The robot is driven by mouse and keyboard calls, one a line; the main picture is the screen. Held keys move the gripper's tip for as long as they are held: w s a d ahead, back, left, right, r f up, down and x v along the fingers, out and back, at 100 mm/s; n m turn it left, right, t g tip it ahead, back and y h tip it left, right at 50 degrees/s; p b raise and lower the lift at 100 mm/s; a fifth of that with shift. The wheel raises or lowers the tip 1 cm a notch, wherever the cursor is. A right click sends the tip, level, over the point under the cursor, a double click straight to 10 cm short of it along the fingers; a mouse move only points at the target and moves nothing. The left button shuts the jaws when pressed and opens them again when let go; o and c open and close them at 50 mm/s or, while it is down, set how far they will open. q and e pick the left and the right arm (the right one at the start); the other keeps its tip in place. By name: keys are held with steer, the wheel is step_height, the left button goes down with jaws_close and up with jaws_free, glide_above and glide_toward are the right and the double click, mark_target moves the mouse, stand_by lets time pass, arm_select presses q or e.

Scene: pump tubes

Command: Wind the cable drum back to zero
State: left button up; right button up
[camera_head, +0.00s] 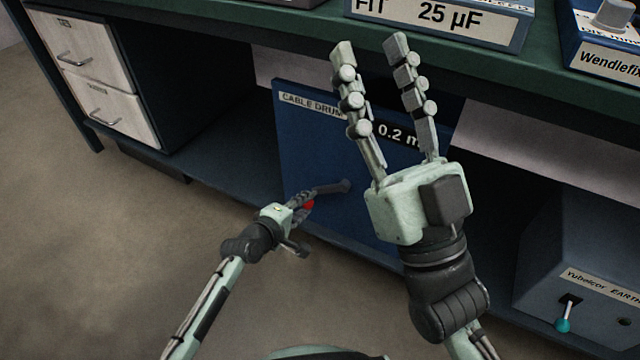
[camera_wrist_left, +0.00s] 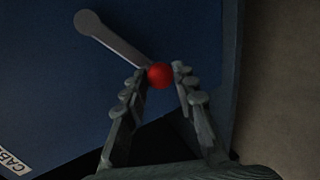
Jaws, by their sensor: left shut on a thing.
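The cable drum (camera_head: 297,140) is a blue panel under the bench with a "CABLE DRUM" label and a display reading "0.2 m", partly covered by my right gripper. Its dark crank (camera_head: 332,187) points left and slightly down from its hub, with a red knob (camera_head: 309,204) at the end. My left gripper (camera_head: 306,200) is shut on the red knob. In the left wrist view the knob (camera_wrist_left: 160,76) sits between the fingertips, with the crank arm (camera_wrist_left: 115,42) running to the upper left. My right gripper (camera_head: 368,46) is open and empty, raised in front of the panel.
A white drawer unit (camera_head: 88,75) stands at the left under the bench. A grey-blue box (camera_head: 585,265) with a teal-tipped lever (camera_head: 564,315) is at the lower right. A "25 µF" box (camera_head: 440,22) and a Wendlefix box (camera_head: 605,45) stand on the green bench top. The floor at left is clear.

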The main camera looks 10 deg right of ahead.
arm_select(q)
steer(key=shift+s+d+f, duration=0.15)
steer(key=shift+s+f, duration=0.05)
steer(key=shift+f, duration=0.25)
steer(key=shift+s+d+f, duration=0.3)
steer(key=shift+d+f, duration=0.2)
steer(key=shift+d, duration=0.1)
